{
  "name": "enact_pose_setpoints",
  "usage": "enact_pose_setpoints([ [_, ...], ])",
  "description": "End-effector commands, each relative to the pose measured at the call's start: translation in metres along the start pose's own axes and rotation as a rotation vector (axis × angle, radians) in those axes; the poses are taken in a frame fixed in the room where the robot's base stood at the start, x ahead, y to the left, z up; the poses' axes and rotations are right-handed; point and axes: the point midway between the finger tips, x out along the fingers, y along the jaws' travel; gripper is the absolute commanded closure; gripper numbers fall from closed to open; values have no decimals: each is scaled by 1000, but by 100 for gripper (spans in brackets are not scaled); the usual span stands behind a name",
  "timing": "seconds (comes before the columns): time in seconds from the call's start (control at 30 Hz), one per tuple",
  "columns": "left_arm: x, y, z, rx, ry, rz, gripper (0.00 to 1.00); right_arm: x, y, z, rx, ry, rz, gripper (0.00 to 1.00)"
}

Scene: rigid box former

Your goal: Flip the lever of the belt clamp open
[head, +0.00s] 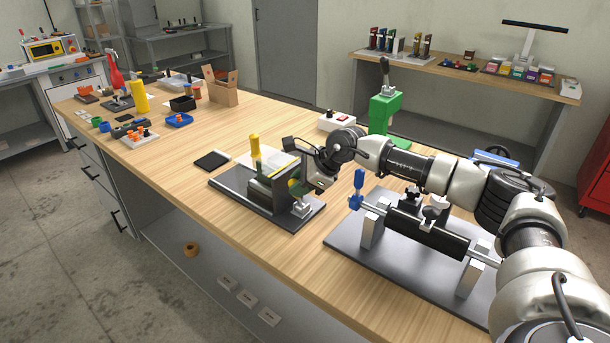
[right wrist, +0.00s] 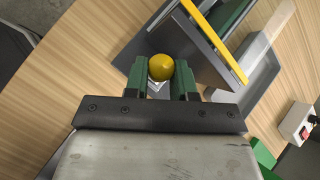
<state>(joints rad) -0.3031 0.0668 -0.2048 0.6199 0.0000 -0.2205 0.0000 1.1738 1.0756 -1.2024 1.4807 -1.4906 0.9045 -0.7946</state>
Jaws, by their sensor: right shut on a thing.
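The belt clamp's lever shows in the right wrist view as a yellow rounded knob (right wrist: 160,67) between my green fingertips. My right gripper (right wrist: 160,80) is shut on it. In the head view my right gripper (head: 298,188) is at the near right end of a dark base plate (head: 240,187), above a small metal clamp mount (head: 302,210). The fingers hide most of the lever there. My left gripper is not in view.
A fixture with a black roller (head: 428,232) and a blue handle (head: 358,188) stands at the right, under my right arm. A green press (head: 384,110) and a white box with a red switch (head: 337,121) stand behind.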

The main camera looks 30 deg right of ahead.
Motion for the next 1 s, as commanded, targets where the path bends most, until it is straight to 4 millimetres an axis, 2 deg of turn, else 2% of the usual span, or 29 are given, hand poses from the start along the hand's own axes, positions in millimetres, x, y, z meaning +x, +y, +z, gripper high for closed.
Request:
enact_pose_setpoints([
  [0.13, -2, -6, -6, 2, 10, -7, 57, 4, 8, 5, -59, 55, -51, 100],
  [0.4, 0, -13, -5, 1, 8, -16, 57, 9, 16, 7, -122, 121, -109, 100],
  [0.97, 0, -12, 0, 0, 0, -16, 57, 11, 18, 6, -146, 144, -126, 100],
  [1.0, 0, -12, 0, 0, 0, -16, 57, 12, 18, 6, -147, 145, -126, 73],
])
